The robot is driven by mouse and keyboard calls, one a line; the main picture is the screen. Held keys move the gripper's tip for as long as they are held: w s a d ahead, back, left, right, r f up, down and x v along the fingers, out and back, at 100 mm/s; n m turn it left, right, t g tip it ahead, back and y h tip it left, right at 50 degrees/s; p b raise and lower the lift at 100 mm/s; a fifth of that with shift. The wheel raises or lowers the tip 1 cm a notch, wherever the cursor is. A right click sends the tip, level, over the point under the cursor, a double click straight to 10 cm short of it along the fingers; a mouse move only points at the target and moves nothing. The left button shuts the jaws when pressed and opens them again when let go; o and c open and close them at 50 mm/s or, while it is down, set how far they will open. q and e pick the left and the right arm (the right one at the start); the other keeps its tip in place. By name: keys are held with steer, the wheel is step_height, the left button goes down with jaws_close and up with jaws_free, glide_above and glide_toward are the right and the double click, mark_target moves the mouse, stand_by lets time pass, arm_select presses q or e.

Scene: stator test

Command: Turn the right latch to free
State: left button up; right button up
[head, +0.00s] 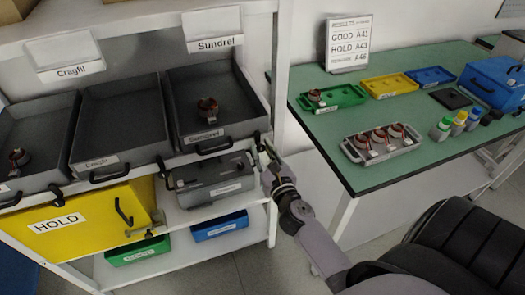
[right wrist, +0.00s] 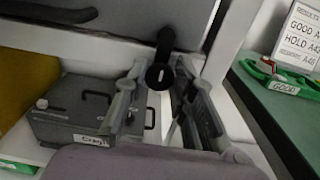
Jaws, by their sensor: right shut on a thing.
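The right latch (right wrist: 163,58) is a small black lever with a round, light-centred pivot. In the right wrist view it stands about upright at the shelf's front edge, against the grey tray front. My right gripper (right wrist: 160,78) has its fingers on either side of the latch, closed on it. In the head view my right gripper (head: 266,155) is at the right front corner of the Sundrel tray (head: 240,128) and mostly hides the latch. My left gripper is in neither view.
A grey case (head: 212,185) sits on the shelf below, left of my gripper. A yellow HOLD door or bin (head: 85,222) is further left. The green-topped table (head: 345,180) stands to the right, with a grey tray of stators (head: 352,152) and a green tray (head: 349,96).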

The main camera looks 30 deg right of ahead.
jaws_close()
steer(key=shift+n, duration=0.4)
steer(key=shift+r+n+p, duration=0.1)
steer(key=shift+n+p, duration=0.65)
steer(key=shift+n, duration=0.35)
steer(key=n+p, duration=0.2)
steer(key=n, duration=0.4)
steer(key=shift+a+p, duration=0.1)
steer(key=shift+p, duration=0.25)
steer(key=n+p, duration=0.2)
steer(key=n, duration=0.3)
steer(key=shift+n, duration=0.3)
steer(key=shift+f+n+p, duration=0.2)
steer(key=shift+n+p, duration=0.65)
steer(key=shift+n, duration=0.75)
